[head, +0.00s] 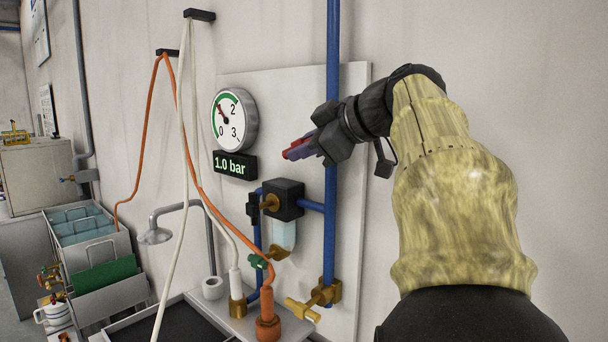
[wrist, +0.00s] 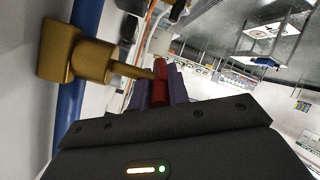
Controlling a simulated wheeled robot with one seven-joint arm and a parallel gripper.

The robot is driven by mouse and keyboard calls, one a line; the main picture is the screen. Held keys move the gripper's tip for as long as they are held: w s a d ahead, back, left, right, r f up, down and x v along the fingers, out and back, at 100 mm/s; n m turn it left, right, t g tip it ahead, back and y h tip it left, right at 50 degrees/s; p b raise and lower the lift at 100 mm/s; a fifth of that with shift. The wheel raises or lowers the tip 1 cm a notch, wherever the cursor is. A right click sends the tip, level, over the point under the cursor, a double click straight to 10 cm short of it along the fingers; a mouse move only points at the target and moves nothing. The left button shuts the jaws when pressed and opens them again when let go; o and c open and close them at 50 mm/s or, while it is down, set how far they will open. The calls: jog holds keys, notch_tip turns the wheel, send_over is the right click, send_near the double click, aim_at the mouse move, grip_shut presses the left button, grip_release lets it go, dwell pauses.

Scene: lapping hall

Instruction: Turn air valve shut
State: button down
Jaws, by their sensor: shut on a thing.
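The air valve appears in the wrist view as a brass body (wrist: 60,50) on a blue pipe (wrist: 72,110). A thin brass arm runs from it to a red grip (wrist: 160,82). My gripper (wrist: 162,88) is shut on the red grip, with a purple finger on each side. In the picture the brass arm lies roughly across the pipe. In the head view my gripper (head: 300,150) is at the upper part of the blue pipe (head: 332,225), with some red (head: 291,153) between its fingers. The valve body is hidden there behind my gripper.
A round gauge (head: 225,120) points near 1, and the display (head: 235,165) below reads 1.0 bar. A black regulator (head: 284,200) is below my gripper. Another brass fitting (head: 325,293) is low on the pipe. Orange (head: 140,150) and white hoses hang left.

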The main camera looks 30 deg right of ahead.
jog(key=shift+f+t+y+b, duration=0.3)
jog(key=shift+t+b, duration=0.55)
jog(key=shift+b, duration=1.25)
jog(key=shift+f+t+y+b, duration=0.3)
jog(key=shift+t+b, duration=0.55)
jog(key=shift+b, duration=1.25)
jog(key=t+b, duration=0.1)
jog(key=b, duration=0.1)
jog(key=shift+r+b, duration=0.15)
jog(key=shift+b, duration=0.15)
jog(key=shift+r+t+y+b, duration=0.25)
jog(key=shift+t+y+b, duration=0.05)
jog(key=shift+b, duration=0.15)
jog(key=c, duration=1.3)
grip_release()
jog(key=shift+c, duration=0.2)
jog(key=v, duration=1.7)
jog(key=shift+s, duration=0.2)
